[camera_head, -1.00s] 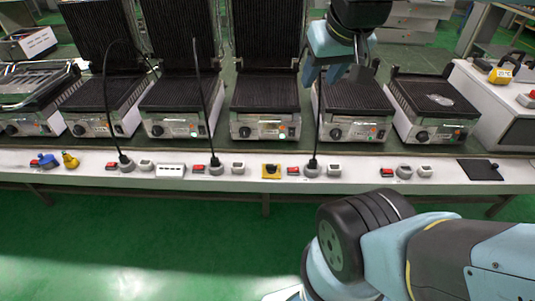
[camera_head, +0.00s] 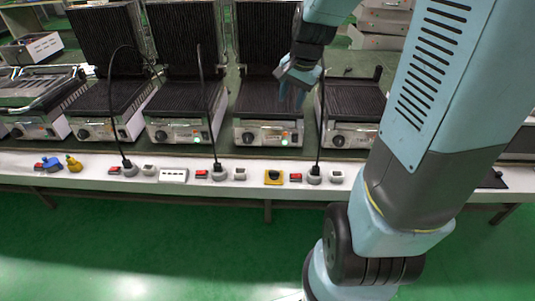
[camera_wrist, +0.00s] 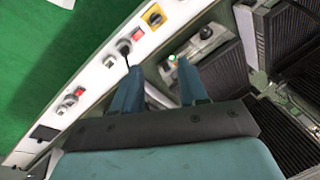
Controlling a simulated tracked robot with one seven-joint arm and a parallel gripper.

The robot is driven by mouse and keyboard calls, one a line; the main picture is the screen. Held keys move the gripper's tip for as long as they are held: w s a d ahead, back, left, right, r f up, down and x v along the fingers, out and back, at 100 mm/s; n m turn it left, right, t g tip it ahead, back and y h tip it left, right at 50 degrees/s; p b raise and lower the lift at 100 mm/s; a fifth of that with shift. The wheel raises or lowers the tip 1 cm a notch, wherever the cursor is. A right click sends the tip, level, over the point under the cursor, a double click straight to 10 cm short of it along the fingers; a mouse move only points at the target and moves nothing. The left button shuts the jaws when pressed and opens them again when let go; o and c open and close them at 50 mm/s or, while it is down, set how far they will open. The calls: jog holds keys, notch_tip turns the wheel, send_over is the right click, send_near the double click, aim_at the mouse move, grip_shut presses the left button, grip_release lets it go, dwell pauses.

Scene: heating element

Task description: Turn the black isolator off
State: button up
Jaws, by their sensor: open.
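The black isolator (camera_head: 273,177) is a dark knob on a square yellow plate, set on the white front strip of the bench. It also shows near the top of the wrist view (camera_wrist: 154,17). The direction its knob points is too small to tell. My gripper (camera_head: 291,96) is above the grills, behind and above the isolator, and apart from it. In the wrist view my gripper (camera_wrist: 158,66) has its two fingers spread with nothing between them.
A red switch (camera_head: 295,177) and a socket with a plugged black cable (camera_head: 314,175) stand just right of the isolator. The cable rises steeply there. A white power strip (camera_head: 173,175) lies farther left. A grill (camera_head: 268,130) with a lit green lamp stands behind.

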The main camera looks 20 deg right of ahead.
jog(key=w+d+f+m+g+y, duration=0.1)
jog(key=w+f+m, duration=0.2)
jog(key=f, duration=0.4)
jog(key=w+d+f+m+y, duration=0.1)
jog(key=w+d+f+m, duration=0.2)
jog(key=f, duration=0.4)
jog(key=m+y, duration=0.1)
jog(key=m, duration=0.6)
send_near(275, 171)
jog(key=shift+x, duration=4.5)
jog(key=shift+c, duration=0.3)
